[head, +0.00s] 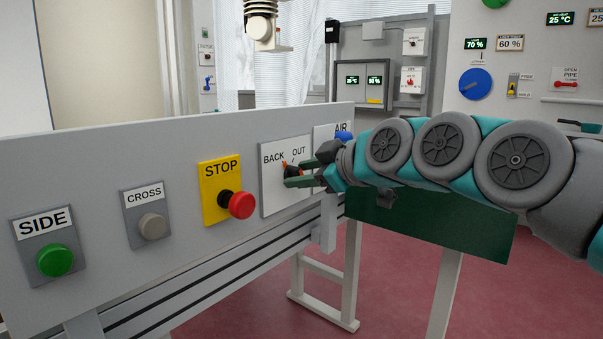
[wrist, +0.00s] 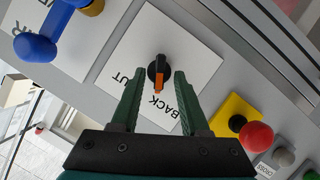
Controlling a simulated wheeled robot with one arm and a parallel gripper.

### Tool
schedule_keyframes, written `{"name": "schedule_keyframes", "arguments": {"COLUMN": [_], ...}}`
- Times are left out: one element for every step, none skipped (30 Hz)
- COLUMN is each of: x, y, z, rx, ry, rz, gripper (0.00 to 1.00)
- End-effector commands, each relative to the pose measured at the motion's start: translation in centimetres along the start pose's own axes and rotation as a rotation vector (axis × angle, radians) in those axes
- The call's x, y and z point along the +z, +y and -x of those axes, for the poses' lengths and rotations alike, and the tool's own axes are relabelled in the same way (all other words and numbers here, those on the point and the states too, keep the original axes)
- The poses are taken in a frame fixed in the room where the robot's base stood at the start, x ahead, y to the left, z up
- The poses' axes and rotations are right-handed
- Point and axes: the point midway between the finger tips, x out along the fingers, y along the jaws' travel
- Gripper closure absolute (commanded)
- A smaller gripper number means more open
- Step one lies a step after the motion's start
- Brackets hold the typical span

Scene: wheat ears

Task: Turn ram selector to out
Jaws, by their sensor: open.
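The ram selector (head: 287,170) is a black knob with an orange pointer on a white plate marked BACK and OUT. In the wrist view the knob (wrist: 158,71) shows clearly, and its orange pointer points towards the BACK label. My gripper (head: 296,173) is at the plate, with its green fingers by the knob and partly hiding it in the head view. In the wrist view my gripper (wrist: 159,76) is open, with one finger on each side of the knob and gaps visible. I cannot tell whether the fingertips reach alongside the knob or stop just short.
On the same grey panel are a red STOP button (head: 241,205), a CROSS button (head: 152,228) and a green SIDE button (head: 55,260). A blue AIR handle (wrist: 36,46) is on the selector's other side. More controls line the back wall.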

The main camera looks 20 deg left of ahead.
Motion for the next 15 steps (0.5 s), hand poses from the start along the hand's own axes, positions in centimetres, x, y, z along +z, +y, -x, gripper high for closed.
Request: {"name": "schedule_keyframes", "arguments": {"x": [0.01, 0.01, -0.01, -0.01, -0.02, -0.03, -0.03, -0.03, -0.03, -0.03, -0.04, -0.04, -0.04, -0.04, -0.03], "y": [-0.02, -0.01, 0.01, 0.02, 0.04, 0.04, 0.04, 0.04, 0.05, 0.05, 0.05, 0.06, 0.06, 0.06, 0.05], "z": [-0.43, -0.56, -0.65, -0.68, -0.68, -0.65, -0.64, -0.63, -0.62, -0.61, -0.61, -0.6, -0.59, -0.59, -0.59], "rx": [-0.001, 0.0, 0.001, 0.001, 0.001, 0.002, 0.002, 0.002, 0.002, 0.002, 0.002, 0.002, 0.002, 0.002, 0.002], "ry": [-0.001, 0.0, 0.0, 0.0, 0.0, 0.001, 0.001, 0.001, 0.001, 0.001, 0.001, 0.001, 0.001, 0.001, 0.001], "rz": [0.0, 0.0, 0.0, 0.0, 0.0, 0.0, 0.0, 0.0, 0.0, 0.0, 0.0, 0.0, 0.0, 0.0, 0.0], "gripper": [0.55, 0.55, 0.55, 0.55, 0.55, 0.55, 0.55, 0.55, 0.55, 0.57, 0.61, 0.65, 0.69, 0.72, 0.76]}}
